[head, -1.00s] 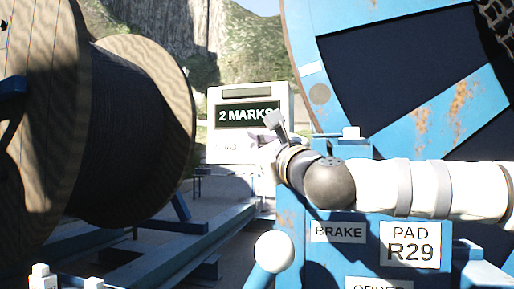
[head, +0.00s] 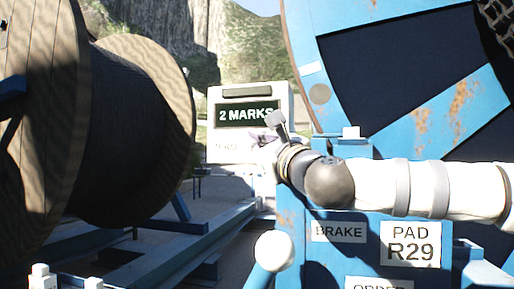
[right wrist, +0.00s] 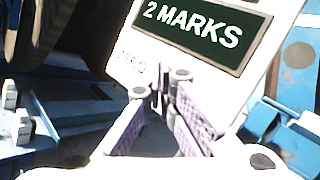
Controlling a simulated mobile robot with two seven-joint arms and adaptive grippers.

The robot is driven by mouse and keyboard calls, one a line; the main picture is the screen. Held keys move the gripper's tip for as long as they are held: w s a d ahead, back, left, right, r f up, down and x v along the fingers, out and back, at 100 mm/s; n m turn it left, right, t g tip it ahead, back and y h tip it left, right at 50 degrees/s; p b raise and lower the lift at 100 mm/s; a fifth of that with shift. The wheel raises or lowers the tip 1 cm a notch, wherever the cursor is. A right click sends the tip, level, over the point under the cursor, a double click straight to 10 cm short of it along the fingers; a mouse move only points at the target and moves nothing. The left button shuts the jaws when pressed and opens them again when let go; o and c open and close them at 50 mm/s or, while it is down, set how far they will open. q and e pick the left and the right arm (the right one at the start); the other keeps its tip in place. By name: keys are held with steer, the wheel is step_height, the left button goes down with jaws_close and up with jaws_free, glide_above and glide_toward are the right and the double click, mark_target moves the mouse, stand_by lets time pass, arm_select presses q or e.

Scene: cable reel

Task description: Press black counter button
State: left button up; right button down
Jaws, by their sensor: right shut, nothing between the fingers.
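The counter is a white box (head: 220,130) with a dark green display (head: 249,114) reading "2 MARKS"; in the right wrist view the display (right wrist: 195,24) fills the top. A small label, apparently "ZERO", is on the box's lower left. I cannot make out a black button on its face; the area behind my fingers is hidden. My right gripper (head: 258,140) is in front of the box's lower right part. In the right wrist view its purple-grey fingers (right wrist: 168,88) are together and empty, pointing at the face below the display. Contact cannot be told. My left gripper is out of view.
A large cable reel (head: 130,130) stands at the left and a blue reel frame (head: 400,120) at the right. A blue stand (head: 335,255) with "BRAKE" and "PAD R29" labels is below my right arm. A white ball-topped lever (head: 274,251) rises beside it.

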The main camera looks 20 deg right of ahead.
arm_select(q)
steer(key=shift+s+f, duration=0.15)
arm_select(e)
steer(key=shift+w+d, duration=0.4)
steer(key=shift+w, duration=0.2)
stand_by(0.9)
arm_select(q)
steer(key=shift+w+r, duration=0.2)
arm_select(e)
steer(key=shift+s+a, duration=0.55)
steer(key=shift+s, duration=0.3)
arm_select(q)
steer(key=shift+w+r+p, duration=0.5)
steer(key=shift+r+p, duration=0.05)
steer(key=shift+p, duration=0.05)
arm_select(e)
steer(key=shift+s+a, duration=0.7)
steer(key=shift+s, duration=0.35)
steer(key=shift+s+a, duration=0.7)
steer(key=shift+s, duration=0.3)
